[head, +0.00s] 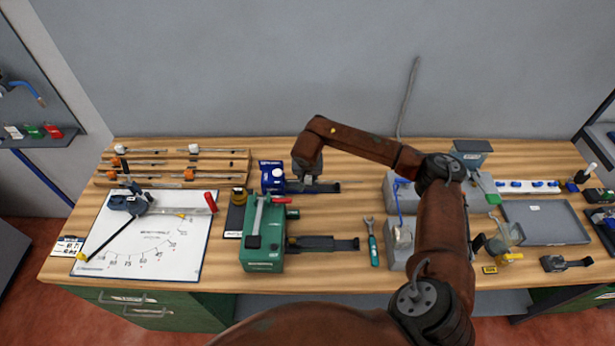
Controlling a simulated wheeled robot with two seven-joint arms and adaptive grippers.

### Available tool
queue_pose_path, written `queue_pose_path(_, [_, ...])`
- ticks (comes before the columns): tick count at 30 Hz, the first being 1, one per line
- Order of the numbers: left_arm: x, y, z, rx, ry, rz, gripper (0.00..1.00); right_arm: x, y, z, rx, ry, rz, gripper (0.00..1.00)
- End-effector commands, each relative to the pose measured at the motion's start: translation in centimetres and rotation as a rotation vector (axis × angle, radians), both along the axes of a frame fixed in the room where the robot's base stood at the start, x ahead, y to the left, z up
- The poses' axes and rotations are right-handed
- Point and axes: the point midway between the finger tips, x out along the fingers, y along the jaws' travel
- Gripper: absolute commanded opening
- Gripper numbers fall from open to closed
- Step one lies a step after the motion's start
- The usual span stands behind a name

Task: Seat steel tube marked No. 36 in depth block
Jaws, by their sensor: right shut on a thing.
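My right gripper (304,180) points down just right of the blue bench device (273,178), over the dark rail (327,187) at its side. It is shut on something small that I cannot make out. Several thin steel tubes lie on the wooden rack (246,164) at the back left, some with orange or white parts. Their markings are too small to read, so I cannot pick out No. 36. I cannot tell which of the fixtures is the depth block. My left gripper is not in view.
A green lever machine (262,240) with a dark rail stands in front of the blue device. A teal-handled wrench (373,245), grey blocks (397,259) and a grey tray (545,222) are to the right. A white chart board (150,255) lies left.

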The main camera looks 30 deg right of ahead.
Motion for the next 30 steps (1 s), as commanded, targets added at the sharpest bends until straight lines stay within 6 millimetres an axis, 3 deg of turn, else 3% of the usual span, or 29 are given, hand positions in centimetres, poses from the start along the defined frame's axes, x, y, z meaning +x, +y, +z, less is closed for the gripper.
queue_pose_path(30, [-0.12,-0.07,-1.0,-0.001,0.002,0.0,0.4,0.59,0.91,-0.75,0.0,0.0,-0.001,0.0])
